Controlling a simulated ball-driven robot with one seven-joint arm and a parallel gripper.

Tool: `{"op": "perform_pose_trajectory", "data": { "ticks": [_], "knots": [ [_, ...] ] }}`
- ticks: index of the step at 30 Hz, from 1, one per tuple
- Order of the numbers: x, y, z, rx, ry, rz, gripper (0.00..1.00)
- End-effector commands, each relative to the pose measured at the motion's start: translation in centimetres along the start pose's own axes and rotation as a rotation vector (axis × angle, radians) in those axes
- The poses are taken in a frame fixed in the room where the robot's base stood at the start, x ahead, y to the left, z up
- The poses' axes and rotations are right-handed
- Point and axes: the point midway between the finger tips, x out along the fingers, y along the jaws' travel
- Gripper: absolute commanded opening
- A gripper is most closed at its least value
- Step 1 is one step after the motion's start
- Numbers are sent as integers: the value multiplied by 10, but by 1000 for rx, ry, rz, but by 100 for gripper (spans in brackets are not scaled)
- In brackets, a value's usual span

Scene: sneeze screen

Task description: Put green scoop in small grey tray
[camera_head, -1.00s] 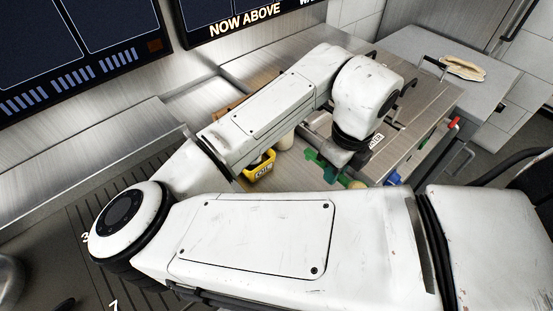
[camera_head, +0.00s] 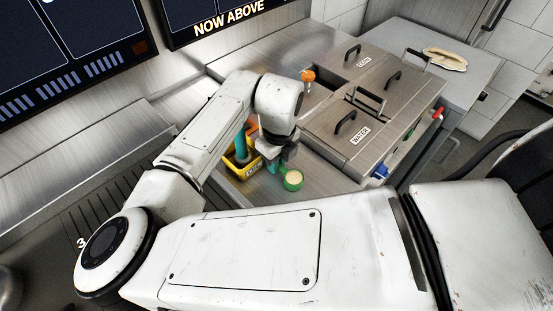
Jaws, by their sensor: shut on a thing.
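The green scoop (camera_head: 293,180) has a round cup with a pale inside and sits over the steel counter, just right of the yellow container. My gripper (camera_head: 275,163) is shut on the scoop's short green handle at the cup's left. My wrist partly hides the fingers, and I cannot tell whether the scoop touches the counter. I cannot make out a small grey tray in this view; my arm covers much of the counter.
The yellow labelled container (camera_head: 246,168) holds a teal item (camera_head: 241,146). Steel lidded bins with black handles (camera_head: 362,118) stand at right, by an orange-topped item (camera_head: 308,76). A grey side table (camera_head: 475,85) bears a pale flat item (camera_head: 445,59).

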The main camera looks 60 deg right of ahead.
Motion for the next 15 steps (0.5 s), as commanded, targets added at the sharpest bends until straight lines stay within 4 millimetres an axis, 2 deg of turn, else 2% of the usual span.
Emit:
{"op": "perform_pose_trajectory", "data": {
  "ticks": [8, 9, 15],
  "knots": [
    [4, 0, -1, 0, 0, 0, 0],
    [3, 0, -1, 0, 0, 0, 19],
    [3, 0, -1, 0, 0, 0, 38]
  ]
}}
